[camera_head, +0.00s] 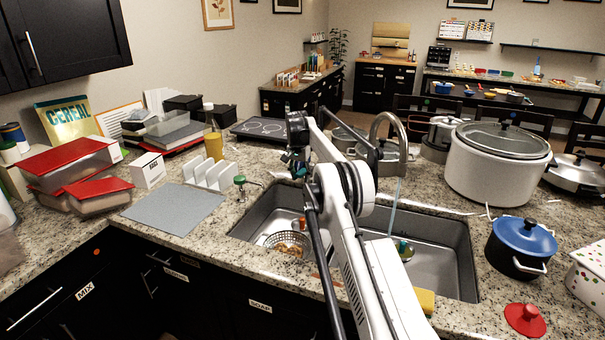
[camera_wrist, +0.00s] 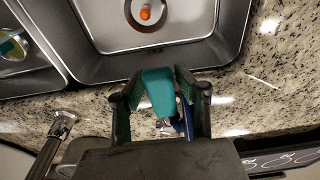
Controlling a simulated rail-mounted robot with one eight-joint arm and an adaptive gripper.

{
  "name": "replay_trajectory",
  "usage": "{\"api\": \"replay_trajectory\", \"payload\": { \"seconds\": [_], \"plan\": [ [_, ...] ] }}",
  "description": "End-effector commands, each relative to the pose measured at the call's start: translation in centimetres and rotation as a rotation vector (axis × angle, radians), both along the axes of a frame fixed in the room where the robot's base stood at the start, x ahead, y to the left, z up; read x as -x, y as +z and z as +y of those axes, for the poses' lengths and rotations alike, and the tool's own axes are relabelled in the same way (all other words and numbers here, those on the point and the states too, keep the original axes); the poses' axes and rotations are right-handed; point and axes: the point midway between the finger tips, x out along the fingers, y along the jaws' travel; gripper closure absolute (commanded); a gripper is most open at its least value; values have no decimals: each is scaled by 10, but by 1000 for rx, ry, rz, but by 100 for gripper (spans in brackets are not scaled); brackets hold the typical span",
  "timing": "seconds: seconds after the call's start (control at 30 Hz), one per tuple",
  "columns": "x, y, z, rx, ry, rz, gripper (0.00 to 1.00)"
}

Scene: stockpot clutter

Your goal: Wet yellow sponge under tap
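A yellow sponge (camera_head: 425,301) lies at the front right edge of the sink (camera_head: 455,262), partly hidden by my arm. The curved metal tap (camera_head: 376,125) stands behind the sink. A pale blue streak like running water (camera_head: 393,208) drops from it into the right basin. My gripper (camera_head: 297,165) is left of the tap, above the counter behind the sink, away from the sponge. In the wrist view, a teal block-like thing (camera_wrist: 158,90) shows between the fingers of my gripper (camera_wrist: 158,76). Whether they clamp it is unclear. The sponge is out of the wrist view.
A metal strainer (camera_head: 288,243) sits in the left basin, and an orange-red item (camera_wrist: 145,13) shows at a drain. A blue-lidded pot (camera_head: 521,247) and a large white stockpot (camera_head: 497,170) crowd the right counter. A grey mat (camera_head: 175,208) lies left of the sink.

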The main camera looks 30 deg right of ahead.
Motion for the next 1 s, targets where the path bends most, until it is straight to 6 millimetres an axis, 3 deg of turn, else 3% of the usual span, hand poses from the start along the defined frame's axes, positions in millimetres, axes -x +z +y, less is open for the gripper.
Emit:
{"api": "replay_trajectory", "payload": {
  "seconds": [0.07,0.43,1.0],
  "plan": [
    [0,-1,0,0,0,0,57],
    [1,3,1,-1,0,1,57],
    [4,51,6,0,0,1,57]
  ]
}}
